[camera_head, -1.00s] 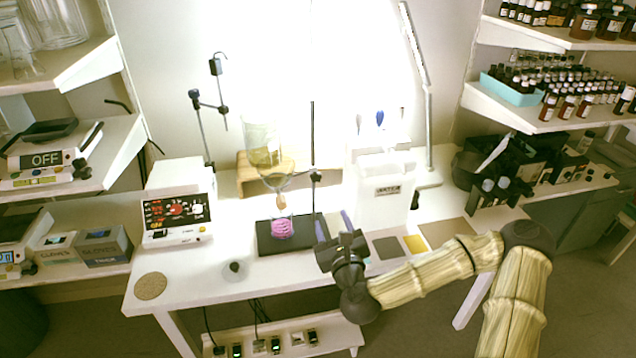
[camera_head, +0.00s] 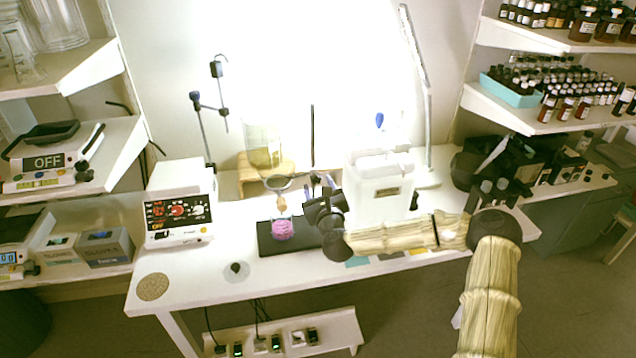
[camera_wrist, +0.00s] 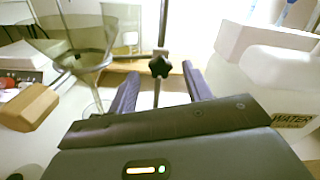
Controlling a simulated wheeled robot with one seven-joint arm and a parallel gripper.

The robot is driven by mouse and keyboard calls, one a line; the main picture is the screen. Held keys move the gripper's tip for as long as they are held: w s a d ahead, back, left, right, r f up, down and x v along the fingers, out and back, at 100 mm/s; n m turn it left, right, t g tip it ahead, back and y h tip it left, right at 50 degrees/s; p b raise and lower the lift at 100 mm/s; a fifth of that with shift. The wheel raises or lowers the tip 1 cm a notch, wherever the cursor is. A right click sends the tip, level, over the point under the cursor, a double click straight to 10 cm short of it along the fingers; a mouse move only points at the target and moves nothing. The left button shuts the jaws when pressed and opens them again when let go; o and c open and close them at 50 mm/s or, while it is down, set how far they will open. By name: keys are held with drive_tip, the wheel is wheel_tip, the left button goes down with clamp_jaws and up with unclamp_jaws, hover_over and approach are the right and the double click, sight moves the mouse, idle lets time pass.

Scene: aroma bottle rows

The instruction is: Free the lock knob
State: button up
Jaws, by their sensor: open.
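The lock knob (camera_wrist: 159,65), a black star-shaped knob, sits on the thin upright stand rod (camera_head: 313,135). In the wrist view it lies ahead of my gripper (camera_wrist: 160,88), roughly centred between the two spread fingers and a little beyond their tips. My gripper is open and empty. In the head view my gripper (camera_head: 321,184) is beside the rod, its fingers pointing away from me, and the knob is hard to separate from the fingertips. A glass funnel (camera_wrist: 80,45) stands left of the knob, with a wooden piece (camera_wrist: 28,107) below it.
A white water container (camera_head: 380,192) stands close right of my gripper. A white instrument (camera_head: 180,205) is at left. A wooden block (camera_head: 290,164) stands behind the funnel. The table's front left is mostly clear.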

drive_tip(key=shift+x, duration=0.95)
drive_tip(key=shift+c, duration=0.2)
drive_tip(key=c, duration=0.9)
